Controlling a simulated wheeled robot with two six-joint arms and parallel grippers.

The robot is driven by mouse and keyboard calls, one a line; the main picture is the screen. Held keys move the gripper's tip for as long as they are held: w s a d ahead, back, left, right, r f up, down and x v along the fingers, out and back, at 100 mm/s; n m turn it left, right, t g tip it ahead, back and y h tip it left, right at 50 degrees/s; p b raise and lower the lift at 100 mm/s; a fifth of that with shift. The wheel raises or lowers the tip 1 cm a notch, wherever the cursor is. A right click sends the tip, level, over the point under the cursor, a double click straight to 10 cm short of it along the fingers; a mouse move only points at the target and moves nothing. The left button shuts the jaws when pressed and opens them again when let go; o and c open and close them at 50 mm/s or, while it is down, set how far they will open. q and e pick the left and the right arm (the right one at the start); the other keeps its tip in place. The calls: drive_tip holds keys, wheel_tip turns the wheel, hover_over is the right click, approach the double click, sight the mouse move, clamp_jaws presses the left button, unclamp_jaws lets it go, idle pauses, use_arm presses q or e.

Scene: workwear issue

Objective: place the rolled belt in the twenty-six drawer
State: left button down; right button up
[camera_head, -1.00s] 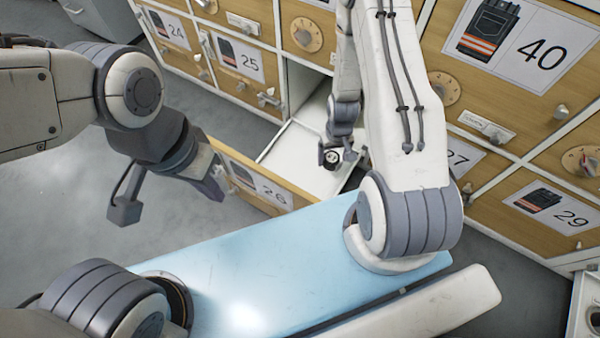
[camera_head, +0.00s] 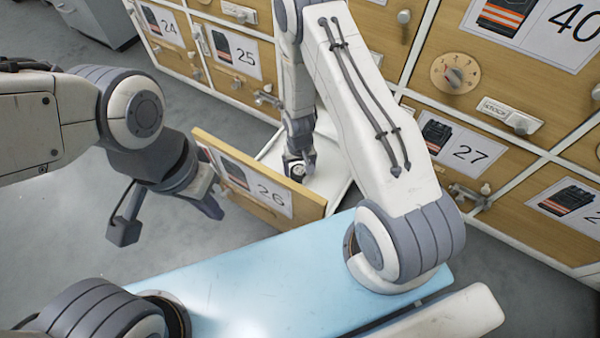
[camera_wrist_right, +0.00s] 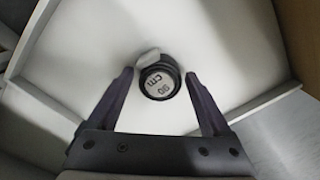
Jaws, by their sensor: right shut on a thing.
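The rolled belt (camera_head: 297,169) is a small dark coil with a pale, marked end; it also shows in the right wrist view (camera_wrist_right: 159,82). My right gripper (camera_head: 300,163) is shut on it, with one finger on each side, over the white inside of the open twenty-six drawer (camera_head: 328,188). Whether the belt touches the drawer floor I cannot tell. The drawer's wooden front (camera_head: 258,183) carries a label reading 26. My left gripper (camera_head: 168,217) is open and empty, to the left of the drawer front.
The wooden cabinet has other drawers, labelled 24, 25, 27 (camera_head: 466,152) and 40, with dials and handles sticking out. A grey floor (camera_head: 60,200) lies clear at left. My right arm hides part of the open drawer.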

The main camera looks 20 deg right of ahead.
drive_tip(key=shift+r, duration=0.1)
drive_tip(key=o, duration=1.3)
wheel_tip(320, 180, up, 12)
drive_tip(key=p, duration=0.9)
wheel_tip(320, 180, up, 11)
drive_tip(key=n, duration=0.2)
hover_over(300, 172)
drive_tip(key=a, duration=0.7)
drive_tip(key=s+a+r+n, duration=0.1)
drive_tip(key=s+r+n, duration=0.1)
drive_tip(key=s+r, duration=0.4)
drive_tip(key=s+a+r+n, duration=0.2)
drive_tip(key=s+r, duration=0.4)
drive_tip(key=s, duration=0.1)
drive_tip(key=s+a+r+n+y, duration=0.1)
drive_tip(key=s+a+r+n, duration=0.1)
drive_tip(key=s+r, duration=0.5)
drive_tip(key=shift+s+a+n, duration=0.2)
drive_tip(key=shift+s+n, duration=0.1)
drive_tip(key=shift+n, duration=0.1)
